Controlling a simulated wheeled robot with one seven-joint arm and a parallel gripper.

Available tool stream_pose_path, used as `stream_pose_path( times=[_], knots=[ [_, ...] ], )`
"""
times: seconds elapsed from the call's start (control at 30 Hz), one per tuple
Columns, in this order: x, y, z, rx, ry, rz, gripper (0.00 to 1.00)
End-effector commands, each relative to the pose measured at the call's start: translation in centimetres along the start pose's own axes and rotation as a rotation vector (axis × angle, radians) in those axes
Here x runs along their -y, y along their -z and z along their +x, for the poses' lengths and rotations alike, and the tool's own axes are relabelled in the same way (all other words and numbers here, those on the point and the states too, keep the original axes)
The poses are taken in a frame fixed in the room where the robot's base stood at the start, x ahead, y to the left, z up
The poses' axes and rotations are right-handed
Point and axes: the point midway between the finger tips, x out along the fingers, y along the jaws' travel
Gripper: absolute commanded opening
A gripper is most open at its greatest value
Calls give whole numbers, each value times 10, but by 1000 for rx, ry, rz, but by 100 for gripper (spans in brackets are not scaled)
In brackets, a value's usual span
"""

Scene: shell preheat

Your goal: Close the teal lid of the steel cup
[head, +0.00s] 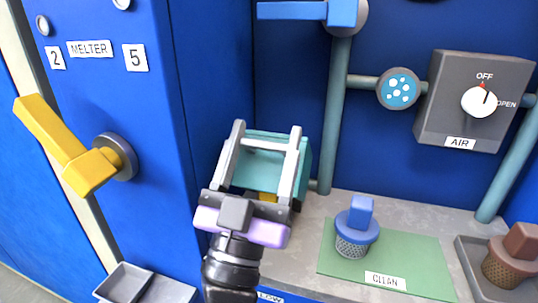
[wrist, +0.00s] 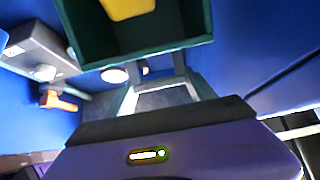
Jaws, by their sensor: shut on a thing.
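A teal, box-like thing (head: 277,139) stands at my gripper (head: 267,135) in the head view, just right of the blue cabinet. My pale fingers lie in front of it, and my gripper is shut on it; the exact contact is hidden. A yellow part shows low between the fingers. In the wrist view the teal box (wrist: 135,45) is at the top, dark green and open toward the camera, with the yellow part (wrist: 127,8) inside. My fingers (wrist: 165,84) reach up to its lower edge. I cannot make out a steel cup or a separate lid.
A blue-topped mesh basket (head: 352,241) stands on the green CLEAN mat (head: 425,265). A brown-topped basket (head: 508,262) sits in a grey tray (head: 471,262) at right. A yellow lever (head: 62,146) juts from the MELTER cabinet (head: 135,100) at left. An AIR box (head: 455,75) is on the back wall.

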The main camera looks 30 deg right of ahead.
Motion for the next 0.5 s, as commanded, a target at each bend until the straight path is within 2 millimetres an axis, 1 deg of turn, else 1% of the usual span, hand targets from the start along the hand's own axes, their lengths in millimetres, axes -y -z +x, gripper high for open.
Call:
stream_pose_path(
  times=[0.03, 0.23, 0.5],
  knots=[
    [0, -6, -12, 1, -1, 4, 0],
    [0, -6, -37, 2, -2, 4, 0],
    [0, -12, -73, 4, 0, 1, 0]
  ],
)
